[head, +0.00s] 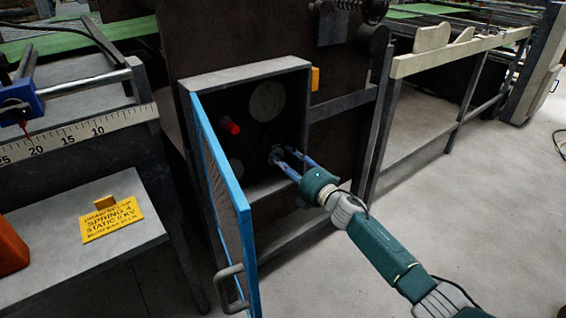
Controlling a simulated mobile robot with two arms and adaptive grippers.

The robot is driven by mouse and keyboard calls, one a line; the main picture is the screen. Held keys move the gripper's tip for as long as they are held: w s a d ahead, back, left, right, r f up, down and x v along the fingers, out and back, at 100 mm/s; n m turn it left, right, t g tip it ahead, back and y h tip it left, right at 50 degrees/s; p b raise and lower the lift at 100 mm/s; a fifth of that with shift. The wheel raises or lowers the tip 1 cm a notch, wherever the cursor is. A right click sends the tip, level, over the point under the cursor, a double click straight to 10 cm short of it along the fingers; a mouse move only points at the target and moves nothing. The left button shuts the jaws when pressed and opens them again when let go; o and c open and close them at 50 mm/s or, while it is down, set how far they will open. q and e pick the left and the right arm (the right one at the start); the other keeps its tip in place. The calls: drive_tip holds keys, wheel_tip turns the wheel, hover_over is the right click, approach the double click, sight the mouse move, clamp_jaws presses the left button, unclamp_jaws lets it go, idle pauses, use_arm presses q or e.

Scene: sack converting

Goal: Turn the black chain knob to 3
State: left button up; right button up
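An open grey cabinet (246,75) is on the dark machine panel, its blue-framed door (246,225) swung out toward me. Inside are a red knob or button (230,125), a pale round disc (267,101) and a small dark round knob (276,152). I take the dark one for the chain knob; no numbers on it are readable. My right gripper (282,157) reaches into the cabinet from the right. Its two blue fingers are apart, with their tips at this knob and partly hiding it. I cannot tell whether they press on it. My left gripper is out of view.
The door and its grey handle (230,287) stand left of my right arm. The floor (480,220) at right is mostly clear.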

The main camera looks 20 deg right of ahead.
drive_tip(key=shift+s+a+f, duration=0.1)
drive_tip(key=shift+a+f, duration=0.1)
drive_tip(key=shift+f, duration=0.05)
drive_tip(key=shift+s+d, duration=0.2)
drive_tip(key=shift+s, duration=0.3)
drive_tip(key=v, duration=1.1)
drive_tip(key=shift+w+d, duration=0.1)
